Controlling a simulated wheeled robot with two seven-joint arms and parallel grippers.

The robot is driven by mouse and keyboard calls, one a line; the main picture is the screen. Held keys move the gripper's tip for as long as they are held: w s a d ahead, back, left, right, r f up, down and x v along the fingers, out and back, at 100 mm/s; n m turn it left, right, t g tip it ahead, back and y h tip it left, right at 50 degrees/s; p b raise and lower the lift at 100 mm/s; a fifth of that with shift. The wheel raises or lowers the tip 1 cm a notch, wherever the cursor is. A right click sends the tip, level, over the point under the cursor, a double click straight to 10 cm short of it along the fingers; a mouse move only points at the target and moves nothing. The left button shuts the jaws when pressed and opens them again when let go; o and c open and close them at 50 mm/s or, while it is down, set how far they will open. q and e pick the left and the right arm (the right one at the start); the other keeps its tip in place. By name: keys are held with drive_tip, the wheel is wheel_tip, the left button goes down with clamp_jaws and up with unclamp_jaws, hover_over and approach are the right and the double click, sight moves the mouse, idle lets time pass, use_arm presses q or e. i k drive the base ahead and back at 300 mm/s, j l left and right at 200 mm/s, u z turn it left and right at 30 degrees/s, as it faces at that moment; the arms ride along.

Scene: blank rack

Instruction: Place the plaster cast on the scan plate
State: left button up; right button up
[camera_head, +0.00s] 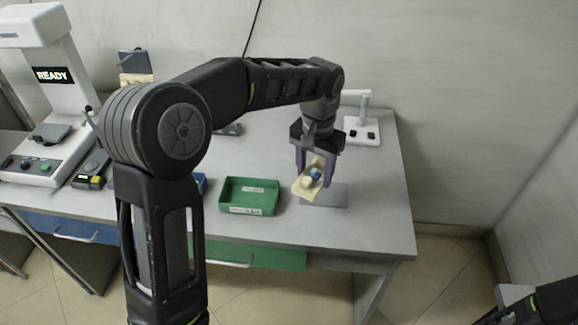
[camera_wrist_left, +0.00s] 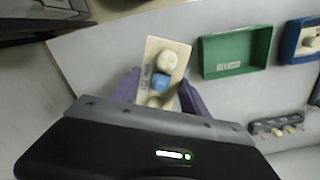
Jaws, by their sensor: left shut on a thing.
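My left gripper (camera_head: 316,172) is shut on a cream block (camera_head: 304,188) with a blue part and pale rounded parts on it, which I take to be the plaster cast. In the left wrist view the cast (camera_wrist_left: 151,50) sits tilted between the purple fingers (camera_wrist_left: 158,92). The gripper holds it over or close to a flat grey plate (camera_head: 334,197) on the table; I cannot tell whether it touches. A white scanner with a READY display (camera_head: 52,75) stands at the far left, with a dark plate (camera_head: 50,132) on its base. My right gripper is out of view.
An empty green tray (camera_head: 249,209) sits left of the cast. A blue tray (camera_head: 200,184), mostly hidden by my left arm, holds a pale piece in the left wrist view (camera_wrist_left: 286,42). A white stand (camera_head: 364,130) is at the back right. The table's right end is clear.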

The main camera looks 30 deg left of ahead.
sight(49, 131)
drive_tip(key=k+j, duration=0.1)
drive_tip(key=j, duration=0.35)
drive_tip(key=k+j, duration=0.1)
drive_tip(key=j, duration=0.35)
drive_tip(key=k+j, duration=0.15)
drive_tip(key=j, duration=0.3)
drive_tip(key=k+j, duration=0.1)
drive_tip(key=j, duration=0.35)
drive_tip(key=k+j, duration=0.1)
drive_tip(key=j, duration=0.35)
drive_tip(key=k+j, duration=0.1)
drive_tip(key=j, duration=0.35)
drive_tip(key=k+j, duration=0.1)
drive_tip(key=j, duration=0.35)
drive_tip(key=k+j, duration=0.15)
drive_tip(key=j, duration=0.3)
